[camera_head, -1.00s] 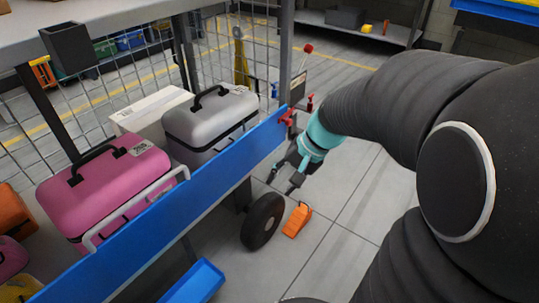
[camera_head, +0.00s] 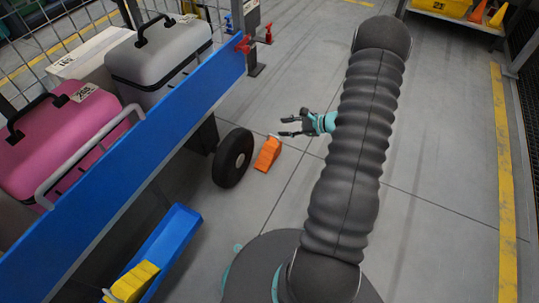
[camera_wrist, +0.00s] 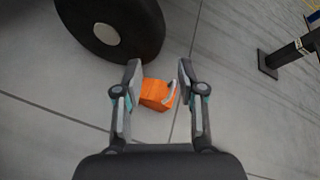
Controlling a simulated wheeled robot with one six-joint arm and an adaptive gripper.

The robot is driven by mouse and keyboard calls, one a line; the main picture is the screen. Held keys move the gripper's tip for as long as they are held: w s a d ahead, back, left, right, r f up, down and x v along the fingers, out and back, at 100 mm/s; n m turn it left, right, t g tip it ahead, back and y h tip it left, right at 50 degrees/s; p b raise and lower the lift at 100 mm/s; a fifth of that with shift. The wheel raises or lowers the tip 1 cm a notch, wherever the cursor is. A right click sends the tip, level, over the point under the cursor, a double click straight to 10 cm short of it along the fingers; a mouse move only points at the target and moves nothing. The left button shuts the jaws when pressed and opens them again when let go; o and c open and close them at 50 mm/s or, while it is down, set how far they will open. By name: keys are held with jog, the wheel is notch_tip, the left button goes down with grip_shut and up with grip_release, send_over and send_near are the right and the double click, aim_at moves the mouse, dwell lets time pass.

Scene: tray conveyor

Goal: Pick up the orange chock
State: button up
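The orange chock (camera_head: 267,153) lies on the floor just right of the cart's black wheel (camera_head: 233,158). In the wrist view the chock (camera_wrist: 155,94) shows between and beyond my fingers, with a pale handle on its right side. My gripper (camera_head: 285,127) is open and empty, a little above and to the right of the chock in the head view. In the wrist view my gripper (camera_wrist: 158,72) has its two fingers spread apart, and I see no contact with the chock. The wheel (camera_wrist: 110,30) is at upper left there.
The cart with a blue side rail (camera_head: 130,145) carries a pink case (camera_head: 60,140) and a grey case (camera_head: 165,55). A blue holder (camera_head: 165,250) with a yellow chock (camera_head: 135,281) hangs low on the cart. A dark post (camera_wrist: 285,55) stands at upper right. Floor between is clear.

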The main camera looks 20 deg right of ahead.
jog(key=s+d+f+m+t+h, duration=0.25)
jog(key=d+f+m, duration=0.3)
jog(key=f, duration=0.65)
jog(key=b, duration=0.2)
send_near(275, 137)
notch_tip(275, 137, down, 3)
jog(key=w+a, duration=0.2)
jog(key=w, duration=0.1)
jog(key=shift+n+y, duration=0.25)
jog(key=shift+w+r+x, duration=0.1)
jog(key=shift+r+x, duration=0.05)
jog(key=shift+x, duration=0.85)
jog(key=shift+w+r+x, duration=0.1)
jog(key=shift+x, duration=0.9)
jog(key=shift+w+r+x, duration=0.1)
jog(key=shift+r+x, duration=0.05)
jog(key=shift+x, duration=0.85)
jog(key=shift+d, duration=0.25)
grip_shut()
